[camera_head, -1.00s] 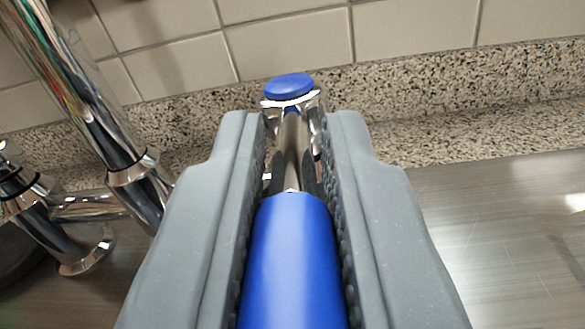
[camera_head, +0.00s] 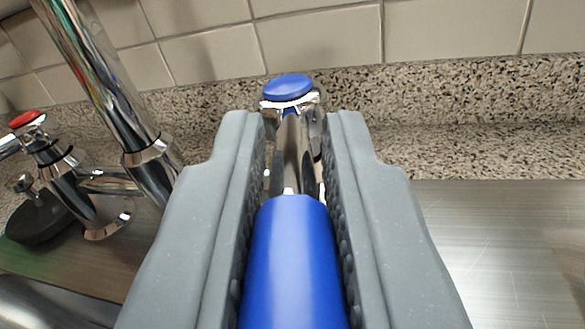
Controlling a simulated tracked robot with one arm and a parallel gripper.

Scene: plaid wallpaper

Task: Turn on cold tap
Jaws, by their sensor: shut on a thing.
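The cold tap's blue handle (camera_head: 292,260) points toward me, between the two grey fingers of my gripper (camera_head: 292,140). My gripper is shut on this handle, one finger on each side. The tap's chrome neck and round blue cap (camera_head: 289,87) show at the far end of the handle, past the fingertips. The fingers hide the lower body of the tap. No water is visible in this view.
The chrome spout (camera_head: 105,85) rises close to the left of my gripper. The red-capped hot tap (camera_head: 50,155) stands further left, near a dark round object (camera_head: 38,218). A speckled stone ledge (camera_head: 450,140) and tiled wall lie behind. The metal surface (camera_head: 505,250) at right is clear.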

